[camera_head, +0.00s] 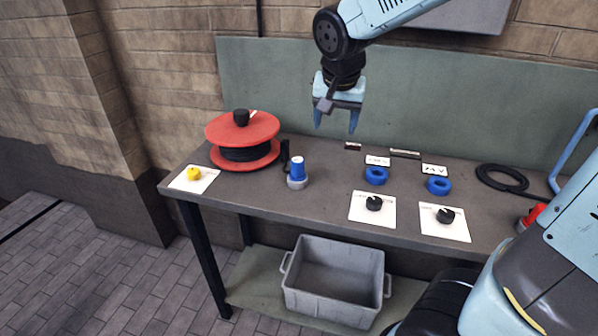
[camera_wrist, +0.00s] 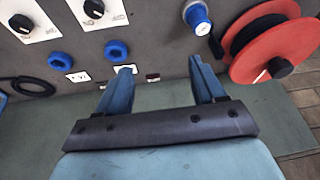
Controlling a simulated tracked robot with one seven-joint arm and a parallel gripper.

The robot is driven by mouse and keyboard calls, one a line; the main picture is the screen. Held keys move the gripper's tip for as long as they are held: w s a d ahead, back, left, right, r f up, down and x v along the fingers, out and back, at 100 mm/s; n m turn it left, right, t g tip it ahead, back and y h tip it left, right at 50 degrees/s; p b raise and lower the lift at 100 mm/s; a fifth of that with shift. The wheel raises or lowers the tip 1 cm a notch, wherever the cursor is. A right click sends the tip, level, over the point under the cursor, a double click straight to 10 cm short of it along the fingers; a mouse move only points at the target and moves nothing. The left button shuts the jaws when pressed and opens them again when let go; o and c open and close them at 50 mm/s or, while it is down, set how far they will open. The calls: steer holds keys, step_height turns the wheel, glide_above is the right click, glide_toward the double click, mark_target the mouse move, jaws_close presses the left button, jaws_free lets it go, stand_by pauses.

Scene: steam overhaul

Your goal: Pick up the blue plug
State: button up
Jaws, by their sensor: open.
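The blue plug (camera_head: 297,168) stands upright on the bench, with a blue ribbed body and a grey lower ring. In the wrist view the blue plug (camera_wrist: 198,18) shows at the top, right of the middle. My gripper (camera_head: 337,128) hangs fingers down above the back of the bench, to the right of the plug and apart from it. Its two blue fingers (camera_wrist: 158,78) are spread with nothing between them.
A red cable reel (camera_head: 243,130) stands left of the plug, with a black connector between them. Two blue rings (camera_head: 376,175) and white dial plates (camera_head: 372,209) lie to the right. A grey crate (camera_head: 336,254) stands below the bench.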

steer(key=m+h, duration=0.1)
glide_toward(297, 161)
steer(key=shift+t, duration=0.3)
steer(key=x, duration=0.6)
steer(key=shift+s+x, duration=0.1)
steer(key=shift+x, duration=1.25)
steer(key=shift+s+x, duration=0.15)
steer(key=shift+x, duration=1.15)
steer(key=shift+d, duration=0.1)
steer(key=c, duration=1.2)
